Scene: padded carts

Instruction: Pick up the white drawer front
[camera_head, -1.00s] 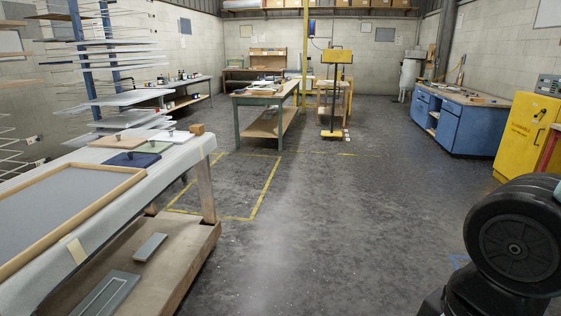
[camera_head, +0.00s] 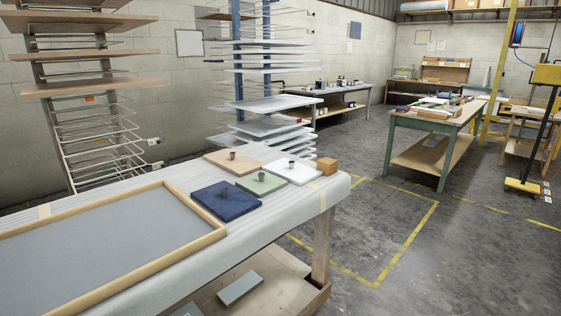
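The white drawer front (camera_head: 300,173) is a flat white panel with a small dark knob on top. It lies on the padded cart (camera_head: 333,186), near its far right end. A green panel (camera_head: 270,184) with a knob lies just in front of it, and a wood-coloured panel (camera_head: 226,161) lies to its left. A dark blue panel (camera_head: 222,204) lies nearest. A small wooden block (camera_head: 327,166) sits beside the white one on the right. My gripper is not in view.
A wood-framed grey tray (camera_head: 185,248) fills the near part of the cart top. Drying racks (camera_head: 238,60) with panels stand behind the cart. A lower shelf holds a grey-green piece (camera_head: 240,288). Open floor (camera_head: 440,260) lies to the right, with a green-legged workbench (camera_head: 393,150) beyond.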

